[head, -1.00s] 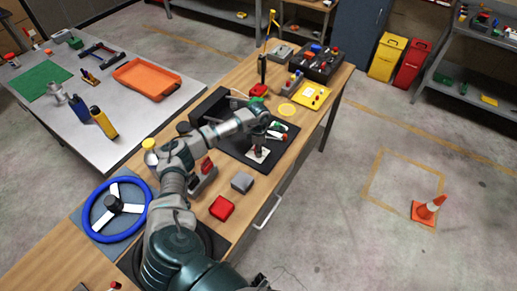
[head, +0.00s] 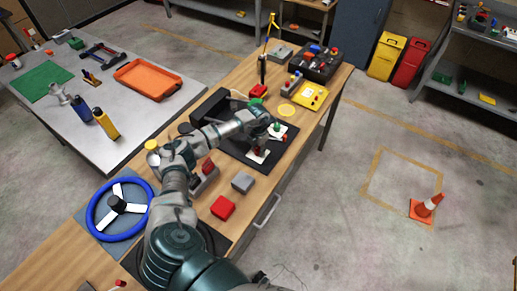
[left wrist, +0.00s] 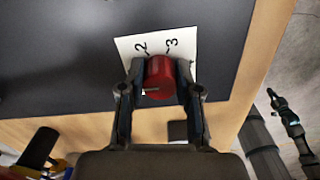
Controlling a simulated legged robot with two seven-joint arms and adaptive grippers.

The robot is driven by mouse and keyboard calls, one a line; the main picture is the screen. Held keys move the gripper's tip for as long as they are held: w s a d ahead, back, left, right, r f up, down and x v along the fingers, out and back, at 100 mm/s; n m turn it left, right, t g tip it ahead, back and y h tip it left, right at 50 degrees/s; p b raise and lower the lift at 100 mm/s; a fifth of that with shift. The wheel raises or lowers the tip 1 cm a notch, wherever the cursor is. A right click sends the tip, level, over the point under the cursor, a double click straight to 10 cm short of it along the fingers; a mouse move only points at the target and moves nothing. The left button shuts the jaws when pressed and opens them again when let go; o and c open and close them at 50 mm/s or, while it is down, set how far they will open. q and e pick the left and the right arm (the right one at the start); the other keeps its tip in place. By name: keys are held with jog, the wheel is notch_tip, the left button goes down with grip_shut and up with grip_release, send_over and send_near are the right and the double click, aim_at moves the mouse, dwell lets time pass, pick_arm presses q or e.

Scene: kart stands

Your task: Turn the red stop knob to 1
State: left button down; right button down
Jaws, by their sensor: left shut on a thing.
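The red stop knob (left wrist: 161,77) sits on a white plate (left wrist: 127,44) with the numbers 2 and 3 showing; no 1 is visible. A small pale mark shows on the knob's near left side. My left gripper (left wrist: 160,92) is shut on the knob, one finger on each side. In the head view my left gripper (head: 261,140) reaches down over the white plate (head: 258,156) on the black panel, and hides the knob.
A grey block (head: 242,182) and a red block (head: 223,207) lie nearer on the wooden bench. A blue wheel (head: 93,222) is at left. A yellow box (head: 313,96) stands farther back.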

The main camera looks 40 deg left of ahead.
aim_at(258, 148)
pick_arm(q)
jog(key=shift+a+n, duration=0.1)
jog(key=shift+n, duration=0.2)
jog(key=c, duration=0.8)
grip_release()
notch_tip(258, 148, up, 12)
jog(key=shift+f, duration=0.15)
jog(key=shift+a, duration=0.1)
